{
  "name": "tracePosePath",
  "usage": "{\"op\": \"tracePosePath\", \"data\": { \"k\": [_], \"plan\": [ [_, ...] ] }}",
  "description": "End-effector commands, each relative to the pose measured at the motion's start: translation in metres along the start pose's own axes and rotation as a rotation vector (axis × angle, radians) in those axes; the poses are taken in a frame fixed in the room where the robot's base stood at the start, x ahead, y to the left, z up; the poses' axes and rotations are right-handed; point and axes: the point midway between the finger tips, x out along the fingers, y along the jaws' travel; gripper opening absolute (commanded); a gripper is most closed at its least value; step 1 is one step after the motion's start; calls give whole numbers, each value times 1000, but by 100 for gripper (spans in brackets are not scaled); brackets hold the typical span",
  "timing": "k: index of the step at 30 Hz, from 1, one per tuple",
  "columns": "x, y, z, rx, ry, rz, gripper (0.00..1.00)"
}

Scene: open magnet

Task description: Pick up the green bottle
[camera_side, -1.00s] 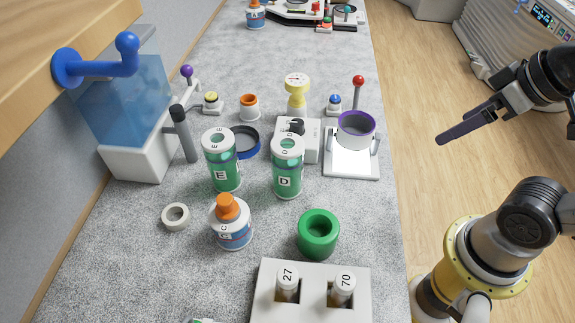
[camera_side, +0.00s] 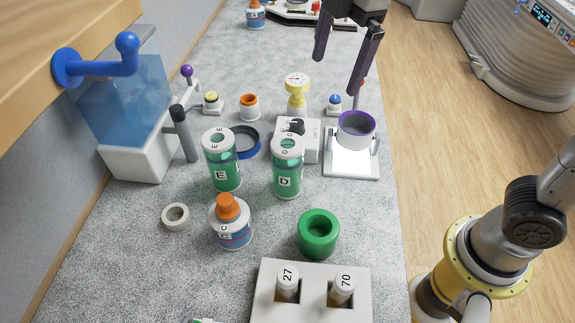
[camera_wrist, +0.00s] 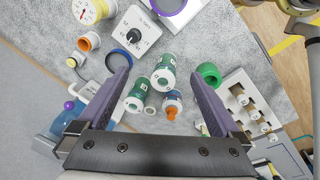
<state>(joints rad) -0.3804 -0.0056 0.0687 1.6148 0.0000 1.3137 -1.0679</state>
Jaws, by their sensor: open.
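Two green bottles with white caps stand upright on the grey table. The one marked E (camera_side: 222,174) is left of the one marked D (camera_side: 287,181) in the side view. Both also show in the wrist view, one bottle (camera_wrist: 164,76) nearer the middle and one (camera_wrist: 137,97) lower left. My gripper (camera_side: 337,76) is open and empty. It hangs in the air toward the back right, above and apart from the bottles. In the wrist view the bottles appear between the spread fingers (camera_wrist: 160,66).
A white bottle with an orange cap (camera_side: 233,231) stands in front of the green bottles. A green ring (camera_side: 318,234), a vial rack (camera_side: 262,306) and a white box with a dial (camera_side: 312,142) are close by. A blue tank (camera_side: 130,100) stands at left.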

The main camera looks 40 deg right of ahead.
Motion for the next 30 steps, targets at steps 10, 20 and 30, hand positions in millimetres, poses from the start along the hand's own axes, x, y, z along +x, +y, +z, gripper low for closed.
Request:
{"op": "tracePosePath", "data": {
  "k": [10, 20, 30],
  "plan": [
    [70, 1, -81, -186, -60, -138, 100],
    [119, -8, -80, -194, -62, -143, 100],
    [155, -13, -77, -193, -59, -138, 100]
  ]
}}
